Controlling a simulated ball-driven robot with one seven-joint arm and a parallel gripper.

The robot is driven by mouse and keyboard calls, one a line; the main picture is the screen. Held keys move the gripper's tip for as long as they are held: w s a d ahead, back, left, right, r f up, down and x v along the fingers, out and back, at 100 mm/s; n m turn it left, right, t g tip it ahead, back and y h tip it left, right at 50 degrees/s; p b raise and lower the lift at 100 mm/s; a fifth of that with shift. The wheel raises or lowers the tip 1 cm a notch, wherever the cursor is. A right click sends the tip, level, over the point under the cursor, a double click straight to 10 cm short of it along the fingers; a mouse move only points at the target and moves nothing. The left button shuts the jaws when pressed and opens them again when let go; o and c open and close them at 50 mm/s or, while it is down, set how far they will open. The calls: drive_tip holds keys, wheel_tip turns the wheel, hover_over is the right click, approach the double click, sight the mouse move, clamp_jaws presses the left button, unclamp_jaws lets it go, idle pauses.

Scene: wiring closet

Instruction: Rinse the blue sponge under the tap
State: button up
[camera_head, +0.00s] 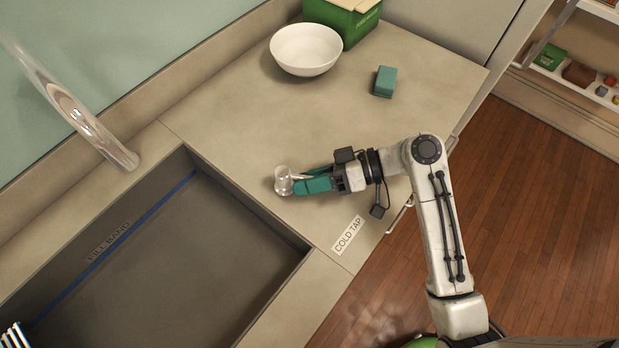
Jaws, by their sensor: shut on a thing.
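A blue-green block (384,81), the only thing here that looks like the sponge, stands on the counter at the upper right, apart from my gripper. The shiny tap spout (88,122) rises at the left behind the sink (205,205). My gripper (290,182) is low over the counter right of the sink, its teal fingers pointing left. It is shut on a small clear, glassy knob-like thing (282,178). Whether that thing is fixed to the counter is hard to tell. A "COLD TAP" label (347,235) lies on the counter below my gripper. No water shows in the sink.
A white bowl (306,48) stands on the counter at the back, before a green box (352,22). The sink wall has a blue "FILL BAND" line (115,242). A striped thing (13,337) is at the lower left. The counter between bowl and gripper is clear.

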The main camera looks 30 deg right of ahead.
clamp_jaws()
drive_tip(key=shift+s+a+m+t+p, duration=0.2)
drive_tip(key=shift+m+t+p, duration=0.15)
drive_tip(key=shift+m+t, duration=0.15)
drive_tip(key=shift+s+a+m+t+h, duration=0.1)
drive_tip(key=shift+a+m+t+h, duration=0.15)
drive_tip(key=shift+m+t+h, duration=0.45)
drive_tip(key=o, duration=0.9)
unclamp_jaws()
drive_tip(key=shift+c, duration=0.2)
